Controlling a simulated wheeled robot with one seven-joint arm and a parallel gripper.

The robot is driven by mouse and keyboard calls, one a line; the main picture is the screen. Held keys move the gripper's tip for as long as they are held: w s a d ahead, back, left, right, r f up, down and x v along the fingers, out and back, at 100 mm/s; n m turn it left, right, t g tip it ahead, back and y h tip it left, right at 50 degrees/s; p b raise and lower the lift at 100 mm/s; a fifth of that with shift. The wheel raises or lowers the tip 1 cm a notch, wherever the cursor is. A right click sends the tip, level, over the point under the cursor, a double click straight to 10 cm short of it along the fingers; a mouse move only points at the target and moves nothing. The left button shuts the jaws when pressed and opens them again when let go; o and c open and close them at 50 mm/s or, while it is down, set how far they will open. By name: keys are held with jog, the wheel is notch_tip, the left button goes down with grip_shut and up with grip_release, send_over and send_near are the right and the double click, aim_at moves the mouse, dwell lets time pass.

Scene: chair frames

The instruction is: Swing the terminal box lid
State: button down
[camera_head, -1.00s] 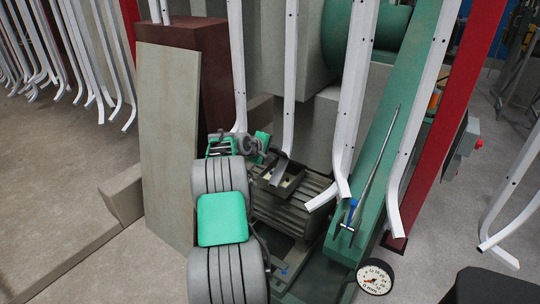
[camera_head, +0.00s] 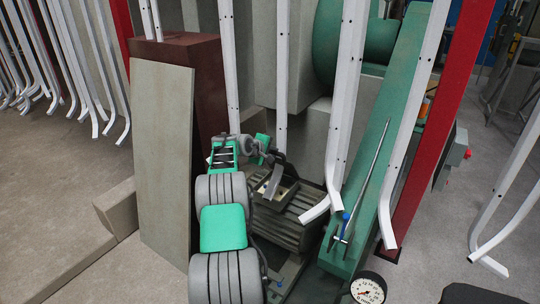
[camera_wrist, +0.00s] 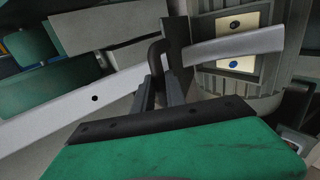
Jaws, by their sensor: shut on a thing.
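The terminal box (camera_head: 291,190) sits open on top of the ribbed grey motor (camera_head: 285,230). Its pale inside, with a dark and a blue terminal, shows in the wrist view (camera_wrist: 236,64). The lid (camera_head: 273,182) is a narrow grey plate standing steeply up at the box; it shows as a dark plate beside the box in the wrist view (camera_wrist: 177,38). My gripper (camera_head: 277,157) is above the box at the lid's upper end. In the wrist view my gripper (camera_wrist: 160,72) is shut on a dark part at the lid; the exact contact is partly hidden.
White bent chair tubes (camera_head: 340,120) hang around the motor, and one (camera_wrist: 75,106) crosses close by my fingers. A green beam (camera_head: 385,140) and a red post (camera_head: 440,130) stand right. A tan panel (camera_head: 163,150) stands left. A dial gauge (camera_head: 368,288) is low at right.

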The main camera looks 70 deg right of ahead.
jog(key=shift+r, duration=0.1)
jog(key=shift+d+r+p, duration=0.35)
jog(key=shift+d+p, duration=0.05)
jog(key=d, duration=0.1)
jog(key=p, duration=0.1)
jog(key=d+r+p, duration=0.1)
jog(key=shift+s+d+r, duration=0.1)
jog(key=shift+s+d, duration=0.2)
jog(key=shift+d+p, duration=0.5)
jog(key=shift+d, duration=0.15)
jog(key=c, duration=1.4)
grip_release()
jog(key=shift+a, duration=0.1)
jog(key=shift+o, duration=0.6)
jog(key=shift+s, duration=0.1)
jog(key=shift+a+f, duration=0.1)
jog(key=shift+f, duration=0.1)
